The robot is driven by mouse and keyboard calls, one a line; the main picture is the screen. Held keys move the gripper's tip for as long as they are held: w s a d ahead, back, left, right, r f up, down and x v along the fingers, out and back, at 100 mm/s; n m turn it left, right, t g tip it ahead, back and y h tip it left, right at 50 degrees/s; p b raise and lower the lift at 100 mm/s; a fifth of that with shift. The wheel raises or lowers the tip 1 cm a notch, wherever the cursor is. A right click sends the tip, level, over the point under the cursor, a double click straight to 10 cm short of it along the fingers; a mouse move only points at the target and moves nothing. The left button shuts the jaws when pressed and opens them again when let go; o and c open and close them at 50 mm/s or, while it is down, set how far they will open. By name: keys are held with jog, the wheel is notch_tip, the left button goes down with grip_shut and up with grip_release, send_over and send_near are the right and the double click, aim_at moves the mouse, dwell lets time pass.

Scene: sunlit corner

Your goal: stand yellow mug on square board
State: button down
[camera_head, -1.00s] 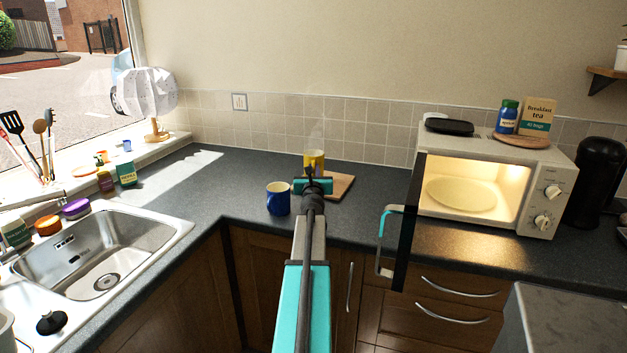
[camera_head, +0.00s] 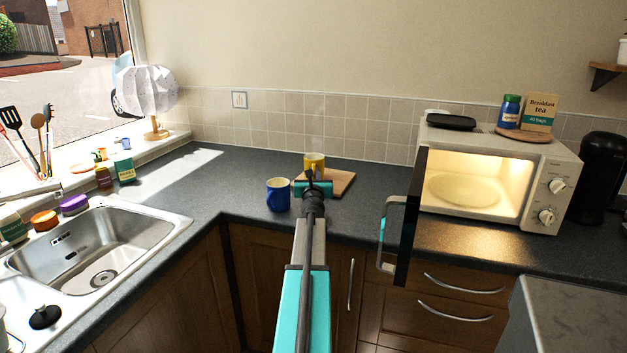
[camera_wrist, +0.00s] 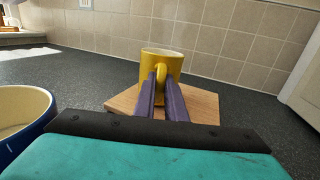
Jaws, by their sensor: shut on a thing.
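The yellow mug (camera_head: 315,161) is upright at the far end of my arm, over the wooden square board (camera_head: 339,182). In the wrist view the yellow mug (camera_wrist: 163,62) faces me with its handle, and my gripper (camera_wrist: 163,80) is shut on that handle. The board (camera_wrist: 203,104) lies flat on the counter under and around the mug. The mug's base is partly hidden by the fingers, so I cannot tell whether it touches the board. In the head view my gripper (camera_head: 311,176) hides part of the mug and board.
A blue mug (camera_head: 278,194) stands on the counter just left of my gripper; it also shows in the wrist view (camera_wrist: 22,118). The microwave (camera_head: 482,180) at right has its door (camera_head: 411,215) open over the counter's front. A sink (camera_head: 100,245) is at left.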

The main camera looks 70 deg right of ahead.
jog(key=shift+f, duration=0.2)
dwell(0.3)
jog(key=c, duration=1.8)
grip_release()
jog(key=shift+r, duration=0.15)
jog(key=shift+v, duration=6.05)
